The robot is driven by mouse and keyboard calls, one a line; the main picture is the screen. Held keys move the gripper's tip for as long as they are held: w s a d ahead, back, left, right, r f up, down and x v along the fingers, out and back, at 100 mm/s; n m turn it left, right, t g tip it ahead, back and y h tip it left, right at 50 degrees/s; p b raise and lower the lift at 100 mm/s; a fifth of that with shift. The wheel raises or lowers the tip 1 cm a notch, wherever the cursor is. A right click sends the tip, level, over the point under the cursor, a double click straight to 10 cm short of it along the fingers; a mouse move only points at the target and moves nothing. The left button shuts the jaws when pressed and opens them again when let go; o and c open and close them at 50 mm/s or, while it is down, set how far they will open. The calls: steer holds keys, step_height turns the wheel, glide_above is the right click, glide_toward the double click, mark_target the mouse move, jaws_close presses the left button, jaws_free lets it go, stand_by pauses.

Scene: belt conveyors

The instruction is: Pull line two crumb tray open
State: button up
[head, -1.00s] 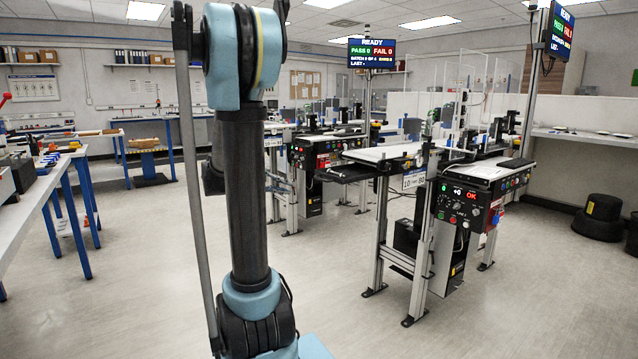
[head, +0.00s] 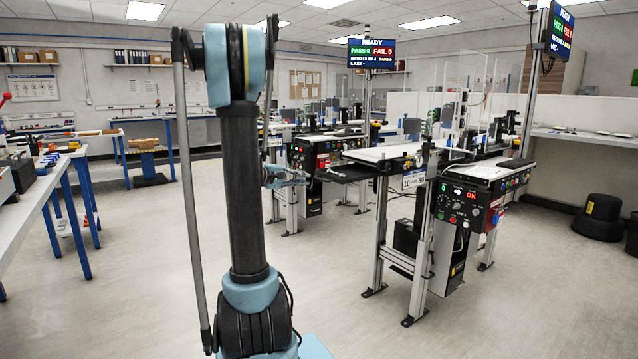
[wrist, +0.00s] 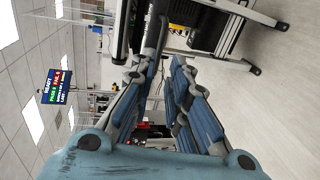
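A black, flat, tray-like piece (head: 345,174) sticks out from the left end of the nearest belt conveyor, just below its white belt (head: 385,153); I take it for the crumb tray. My gripper (head: 298,181) is in front of my arm's right side, just left of that piece. In the wrist view my gripper (wrist: 169,58) has its two blue fingers apart with a gap between them and nothing clearly held. Dark bars (wrist: 122,32) of the conveyor end lie beyond and beside the fingertips; I cannot tell whether they touch.
The near conveyor stands on metal legs (head: 380,235) with a black control box (head: 464,203). Another conveyor with a control panel (head: 318,152) stands behind. The floor between is clear.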

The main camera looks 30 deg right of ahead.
steer(key=x, duration=1)
steer(key=shift+s+a, duration=0.1)
jaws_close()
